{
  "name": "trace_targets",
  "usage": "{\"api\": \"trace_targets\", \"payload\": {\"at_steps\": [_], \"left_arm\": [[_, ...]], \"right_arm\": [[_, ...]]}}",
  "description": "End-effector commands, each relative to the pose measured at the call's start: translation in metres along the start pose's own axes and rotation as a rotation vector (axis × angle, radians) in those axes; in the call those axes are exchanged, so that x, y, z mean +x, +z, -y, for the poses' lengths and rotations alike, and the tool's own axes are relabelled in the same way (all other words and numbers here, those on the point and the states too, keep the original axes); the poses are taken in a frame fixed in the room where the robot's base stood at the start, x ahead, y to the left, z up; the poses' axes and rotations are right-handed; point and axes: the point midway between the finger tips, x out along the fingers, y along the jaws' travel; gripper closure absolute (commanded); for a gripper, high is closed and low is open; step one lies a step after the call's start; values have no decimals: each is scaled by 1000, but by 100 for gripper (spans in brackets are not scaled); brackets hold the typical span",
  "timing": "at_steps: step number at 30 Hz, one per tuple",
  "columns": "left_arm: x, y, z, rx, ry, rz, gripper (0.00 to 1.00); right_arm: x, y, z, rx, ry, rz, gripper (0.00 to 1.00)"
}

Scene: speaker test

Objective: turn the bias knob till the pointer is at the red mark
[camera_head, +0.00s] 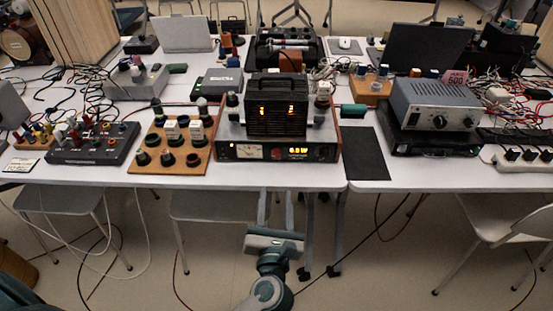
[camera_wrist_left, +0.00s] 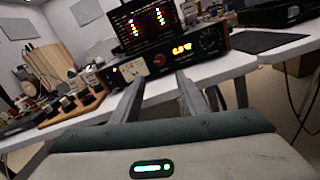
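The amplifier (camera_head: 240,153) is a dark box with wooden side panels, a pale meter (camera_head: 249,152) and a lit orange display (camera_head: 298,152). It stands at the table's front edge, with a caged unit with glowing tubes (camera_head: 277,105) on top. A dark round knob (camera_head: 322,152) sits at the right of its front panel; it also shows in the left wrist view (camera_wrist_left: 208,42). Its pointer and any red mark are too small to make out. My left gripper (camera_head: 276,197) is open and empty, in front of and below the panel; its two fingers are apart in the wrist view (camera_wrist_left: 158,80). My right gripper is not visible.
A wooden board with several knobs (camera_head: 170,148) stands left of the amplifier. A dark mat (camera_head: 365,153) lies to its right, then a grey device with knobs (camera_head: 435,104). The white table edge (camera_head: 225,184) lies close to my fingers. Stools stand below.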

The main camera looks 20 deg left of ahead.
Motion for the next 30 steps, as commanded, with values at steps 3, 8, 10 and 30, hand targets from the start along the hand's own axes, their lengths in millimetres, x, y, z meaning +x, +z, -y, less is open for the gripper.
{"api": "trace_targets", "payload": {"at_steps": [3, 8, 10, 30], "left_arm": [[22, 3, -1, 2, 1, 3, 60], [52, 3, -1, 2, 2, 3, 60], [64, 2, -1, 2, 1, 2, 60], [136, 0, 0, 1, 0, 0, 60]], "right_arm": [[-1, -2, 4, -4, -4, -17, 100], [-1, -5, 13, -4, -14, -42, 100], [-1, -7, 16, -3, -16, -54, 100], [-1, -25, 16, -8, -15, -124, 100]]}}
